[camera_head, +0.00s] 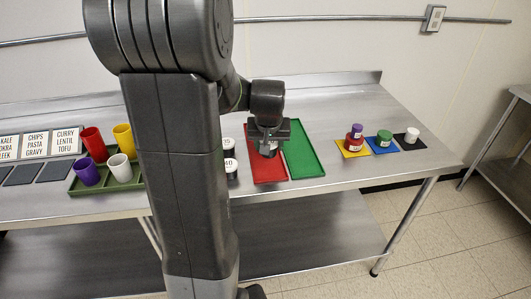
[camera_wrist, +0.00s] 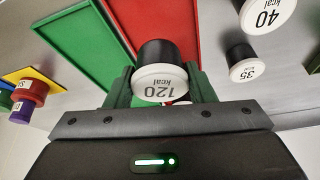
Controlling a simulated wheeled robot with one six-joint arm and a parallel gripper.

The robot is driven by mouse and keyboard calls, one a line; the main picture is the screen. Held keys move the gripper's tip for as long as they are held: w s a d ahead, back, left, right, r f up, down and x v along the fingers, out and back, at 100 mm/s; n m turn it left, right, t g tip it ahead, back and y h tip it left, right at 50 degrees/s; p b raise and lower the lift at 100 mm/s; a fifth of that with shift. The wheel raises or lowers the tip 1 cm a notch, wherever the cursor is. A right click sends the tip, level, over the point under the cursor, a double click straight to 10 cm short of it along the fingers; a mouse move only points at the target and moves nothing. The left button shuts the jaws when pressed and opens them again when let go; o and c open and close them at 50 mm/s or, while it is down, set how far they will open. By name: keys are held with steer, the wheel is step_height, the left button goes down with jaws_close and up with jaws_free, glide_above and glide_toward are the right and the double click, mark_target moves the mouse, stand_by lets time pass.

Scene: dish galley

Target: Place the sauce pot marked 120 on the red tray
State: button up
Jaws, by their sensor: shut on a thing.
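The sauce pot marked 120 (camera_wrist: 160,82) is dark with a white lid printed "120 kcal". My gripper (camera_wrist: 160,88) is shut on it, with a dark green finger on either side. In the head view my gripper (camera_head: 267,146) is over the red tray (camera_head: 268,175), which lies flat on the steel table. The red tray (camera_wrist: 198,50) also shows behind the pot in the wrist view. I cannot tell whether the pot touches the tray. The gripper partly hides the pot in the head view.
A green tray (camera_head: 302,155) lies right of the red one. The pots marked 40 (camera_wrist: 265,14) and 35 (camera_wrist: 242,65) stand beside the red tray. Coloured mats with small stacked items (camera_head: 355,140) are at the table's right. Several cups (camera_head: 118,165) stand at the left.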

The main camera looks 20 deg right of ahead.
mark_target(268, 168)
steer(key=shift+f, duration=2.9)
steer(key=shift+f, duration=0.2)
steer(key=o, duration=1)
steer(key=shift+r, duration=0.1)
steer(key=shift+r, duration=0.4)
steer(key=v, duration=1.1)
steer(key=shift+s+a+r, duration=0.1)
steer(key=shift+s+r, duration=0.1)
